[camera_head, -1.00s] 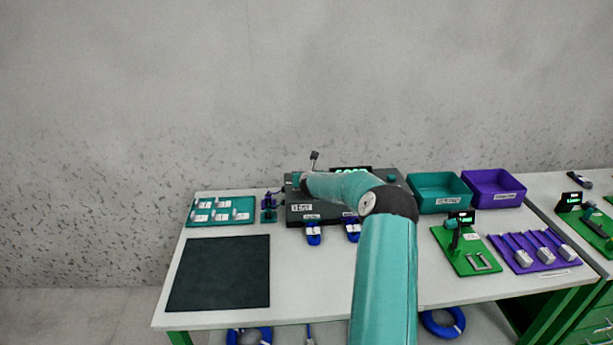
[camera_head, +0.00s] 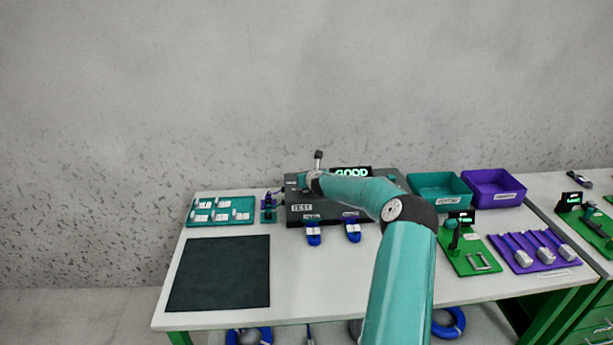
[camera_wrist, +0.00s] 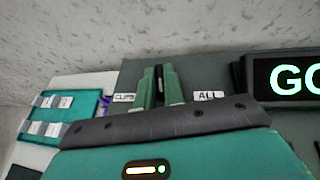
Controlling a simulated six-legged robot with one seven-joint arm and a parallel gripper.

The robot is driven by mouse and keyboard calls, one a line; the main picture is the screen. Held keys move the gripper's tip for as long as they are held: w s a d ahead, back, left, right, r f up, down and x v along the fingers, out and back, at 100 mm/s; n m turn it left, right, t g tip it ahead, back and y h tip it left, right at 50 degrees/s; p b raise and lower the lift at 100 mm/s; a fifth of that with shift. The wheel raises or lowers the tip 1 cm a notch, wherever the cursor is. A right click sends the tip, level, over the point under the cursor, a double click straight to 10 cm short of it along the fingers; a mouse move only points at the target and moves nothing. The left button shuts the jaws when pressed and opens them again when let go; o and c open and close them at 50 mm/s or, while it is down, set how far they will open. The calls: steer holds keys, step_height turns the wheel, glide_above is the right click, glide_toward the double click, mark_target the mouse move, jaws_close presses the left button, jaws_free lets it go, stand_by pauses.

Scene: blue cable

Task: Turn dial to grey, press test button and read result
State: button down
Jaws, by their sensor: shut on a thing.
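The dark tester box (camera_head: 335,212) stands at the back of the table, with blue cable plugs (camera_head: 313,234) at its front. Its display (camera_head: 351,172) reads "GOOD" in green; the wrist view shows only "GO" on it (camera_wrist: 290,80). My gripper (camera_wrist: 160,72) is over the box top, its green fingers close together around a narrow dark piece that appears to be the dial. White labels lie on either side, the right one (camera_wrist: 208,95) reading "ALL". My fingers hide most of the dial. I cannot make out its setting or the test button.
A teal tray of white parts (camera_head: 222,211) and a dark mat (camera_head: 218,273) are on the left. Teal (camera_head: 440,190) and purple (camera_head: 494,188) bins stand right of the box. Green (camera_head: 465,250) and purple (camera_head: 535,250) boards lie at the right.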

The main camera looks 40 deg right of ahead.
steer(key=n+y, duration=0.2)
steer(key=n+t+y, duration=0.1)
steer(key=n+y, duration=0.3)
steer(key=shift+d+r+y, duration=0.1)
steer(key=shift+d+y, duration=0.25)
steer(key=shift+y, duration=0.05)
steer(key=c, duration=1.5)
jaws_free()
steer(key=shift+s, duration=0.1)
steer(key=v, duration=1.3)
steer(key=shift+s, duration=0.35)
